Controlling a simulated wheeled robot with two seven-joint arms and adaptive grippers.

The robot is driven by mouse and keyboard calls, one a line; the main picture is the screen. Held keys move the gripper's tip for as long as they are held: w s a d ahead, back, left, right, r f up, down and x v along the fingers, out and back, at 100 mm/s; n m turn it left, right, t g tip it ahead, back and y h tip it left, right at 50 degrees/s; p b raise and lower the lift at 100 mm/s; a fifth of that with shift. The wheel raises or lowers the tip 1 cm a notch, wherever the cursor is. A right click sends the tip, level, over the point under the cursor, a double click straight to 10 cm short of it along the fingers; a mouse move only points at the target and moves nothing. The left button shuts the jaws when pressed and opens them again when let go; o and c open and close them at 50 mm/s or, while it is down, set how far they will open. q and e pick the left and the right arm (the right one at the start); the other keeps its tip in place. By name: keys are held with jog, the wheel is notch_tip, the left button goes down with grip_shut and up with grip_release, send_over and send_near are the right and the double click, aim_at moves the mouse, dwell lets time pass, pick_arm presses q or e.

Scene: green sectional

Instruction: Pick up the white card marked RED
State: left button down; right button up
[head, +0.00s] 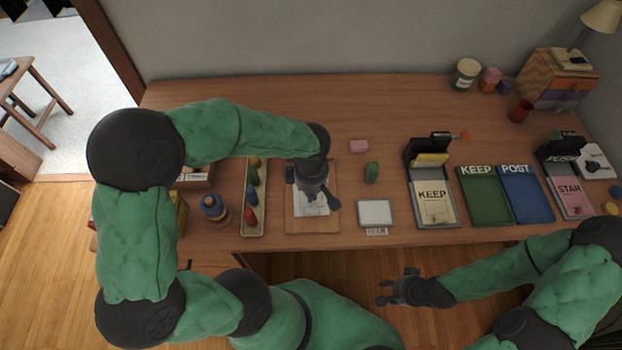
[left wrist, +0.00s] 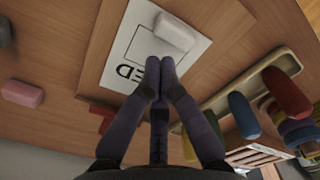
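The white card (head: 300,206) lies on a wooden board (head: 329,173) on the desk, partly hidden under my left gripper. In the left wrist view the card (left wrist: 117,70) shows the letters "ED", a printed outline and a pale raised block (left wrist: 174,31) on it; the first letter is covered by my fingers. My left gripper (head: 322,205) points down over the card. Its fingertips (left wrist: 160,66) are together beside the block, with nothing visible between them; I cannot tell whether they touch the card. My right gripper (head: 381,292) is open and empty in front of the desk.
A tray of coloured pegs (head: 251,215) stands left of the board. A pink block (head: 359,146), a green block (head: 372,172) and a white-topped pad (head: 375,211) are to its right. The KEEP holder (head: 434,205) stands further right. The desk's back middle is clear.

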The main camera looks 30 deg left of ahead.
pick_arm(q)
notch_tip(320, 180, up, 4)
jog(key=shift+w+a+r+p, duration=0.1)
jog(key=shift+w+p, duration=0.05)
jog(key=shift+p, duration=1.1)
pick_arm(e)
notch_tip(320, 180, up, 3)
jog(key=shift+f, duration=0.1)
jog(key=shift+s+d, duration=0.1)
